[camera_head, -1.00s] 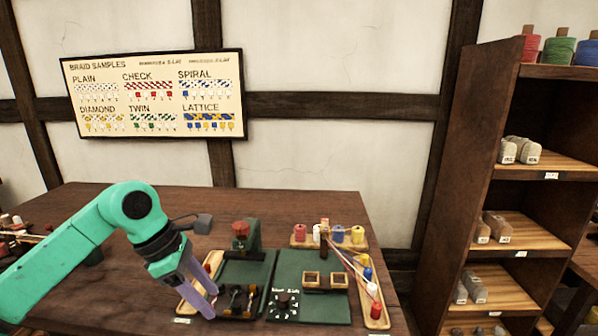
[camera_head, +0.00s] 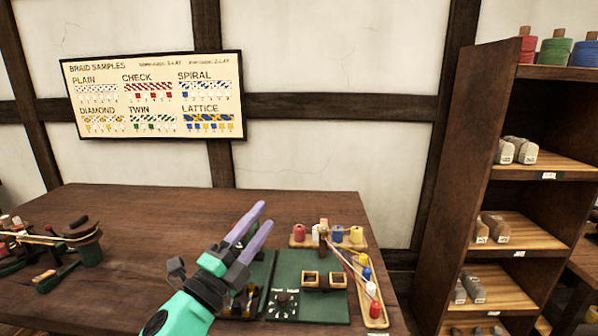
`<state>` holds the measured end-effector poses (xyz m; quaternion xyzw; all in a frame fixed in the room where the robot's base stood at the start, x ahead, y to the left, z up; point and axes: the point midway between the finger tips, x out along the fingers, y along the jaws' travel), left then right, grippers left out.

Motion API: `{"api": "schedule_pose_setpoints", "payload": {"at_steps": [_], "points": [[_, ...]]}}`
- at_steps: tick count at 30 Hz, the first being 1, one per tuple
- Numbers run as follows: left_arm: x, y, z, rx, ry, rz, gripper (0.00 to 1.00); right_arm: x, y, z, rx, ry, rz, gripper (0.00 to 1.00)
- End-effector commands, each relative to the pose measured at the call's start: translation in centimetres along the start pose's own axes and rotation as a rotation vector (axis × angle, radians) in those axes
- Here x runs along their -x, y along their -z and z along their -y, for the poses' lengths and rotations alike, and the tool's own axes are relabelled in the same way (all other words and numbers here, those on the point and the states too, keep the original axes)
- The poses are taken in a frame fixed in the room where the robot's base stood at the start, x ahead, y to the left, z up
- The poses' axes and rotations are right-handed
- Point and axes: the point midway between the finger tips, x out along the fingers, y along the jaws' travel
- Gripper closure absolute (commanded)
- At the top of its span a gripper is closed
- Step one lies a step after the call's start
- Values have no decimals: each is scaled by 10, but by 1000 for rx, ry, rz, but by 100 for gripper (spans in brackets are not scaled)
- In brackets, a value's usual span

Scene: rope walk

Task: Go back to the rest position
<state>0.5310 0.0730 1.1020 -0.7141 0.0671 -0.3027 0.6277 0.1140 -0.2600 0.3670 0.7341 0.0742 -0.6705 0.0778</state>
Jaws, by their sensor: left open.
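My left gripper (camera_head: 250,232) has purple fingers that stand a little apart, with nothing between them. It is above the left part of the green braiding board (camera_head: 312,304) on the table and hides part of it. My teal left arm comes up from the bottom edge. My right gripper is not in view.
Colored bobbins (camera_head: 357,235) stand on a wooden strip behind the board, and more sit in a tray (camera_head: 375,318) on its right, with strands running to a post. Rope tools (camera_head: 60,240) lie at the table's left. A shelf (camera_head: 452,170) stands right. The table's middle left is clear.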

Motion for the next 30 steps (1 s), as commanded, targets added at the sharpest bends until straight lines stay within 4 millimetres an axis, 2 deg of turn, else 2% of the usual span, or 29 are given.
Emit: {"api": "schedule_pose_setpoints", "payload": {"at_steps": [1, 3, 5, 7, 9, 12, 15, 21, 23, 30], "points": [[21, -32, -27, 193, -74, 178, 48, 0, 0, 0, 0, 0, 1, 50], [57, -69, -69, 422, -183, 411, 48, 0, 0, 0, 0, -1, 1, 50], [96, -89, -107, 593, -279, 594, 48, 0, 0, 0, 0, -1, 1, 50], [143, -99, -145, 756, -387, 782, 48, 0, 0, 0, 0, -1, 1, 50], [187, -98, -175, 883, -482, 937, 48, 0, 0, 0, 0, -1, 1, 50], [240, -88, -204, 1016, -598, 1115, 48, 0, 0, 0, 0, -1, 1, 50], [286, -74, -222, 1114, -699, 1261, 48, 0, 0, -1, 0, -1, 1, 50], [362, -37, -239, 1258, -880, 1509, 48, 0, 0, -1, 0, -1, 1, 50], [383, -25, -240, 1292, -933, 1577, 48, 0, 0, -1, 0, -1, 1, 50], [403, -32, -325, 1277, -974, 1600, 48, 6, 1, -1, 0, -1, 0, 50]]}}
